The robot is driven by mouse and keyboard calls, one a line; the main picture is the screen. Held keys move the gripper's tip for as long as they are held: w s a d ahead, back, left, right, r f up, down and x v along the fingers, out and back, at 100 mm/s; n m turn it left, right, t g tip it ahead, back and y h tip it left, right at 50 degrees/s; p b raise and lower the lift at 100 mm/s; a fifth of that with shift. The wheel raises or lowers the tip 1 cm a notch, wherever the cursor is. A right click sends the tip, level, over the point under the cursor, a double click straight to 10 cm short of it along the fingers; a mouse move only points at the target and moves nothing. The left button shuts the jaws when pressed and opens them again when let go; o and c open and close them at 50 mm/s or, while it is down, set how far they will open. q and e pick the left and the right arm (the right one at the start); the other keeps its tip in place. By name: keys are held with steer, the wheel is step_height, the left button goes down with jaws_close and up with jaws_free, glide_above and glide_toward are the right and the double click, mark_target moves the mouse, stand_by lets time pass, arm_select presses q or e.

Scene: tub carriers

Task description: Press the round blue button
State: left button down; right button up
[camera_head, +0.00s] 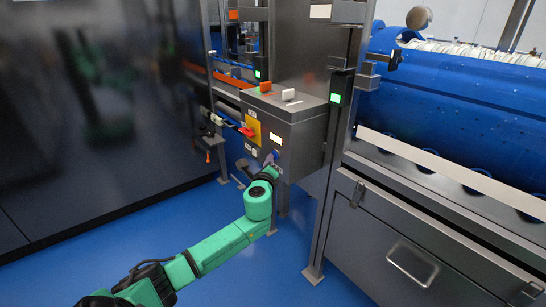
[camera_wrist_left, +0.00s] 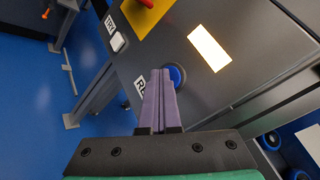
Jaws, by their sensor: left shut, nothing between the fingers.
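The round blue button (camera_wrist_left: 179,74) sits on the front face of a grey control box, beside a white label (camera_wrist_left: 141,84). In the head view the blue button (camera_head: 276,153) is low on the box. My left gripper (camera_wrist_left: 161,74) is shut and empty, its purple fingers pointing at the box. The fingertips overlap the left part of the button in the wrist view. I cannot tell whether they touch it. In the head view my left gripper (camera_head: 270,160) is right at the button. My right gripper is in neither view.
The grey control box (camera_head: 306,140) also carries a yellow plate (camera_head: 254,125) with a red knob (camera_head: 246,131), and a lit white panel (camera_head: 276,138). A grey post and a drawer cabinet (camera_head: 400,240) stand to the right. The blue floor (camera_head: 300,250) is open below.

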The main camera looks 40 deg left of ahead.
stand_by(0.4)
arm_select(q)
steer(key=s+a+p, duration=0.2)
steer(key=s, duration=0.4)
steer(key=shift+s, duration=0.25)
stand_by(0.3)
steer(key=shift+f, duration=0.15)
stand_by(0.5)
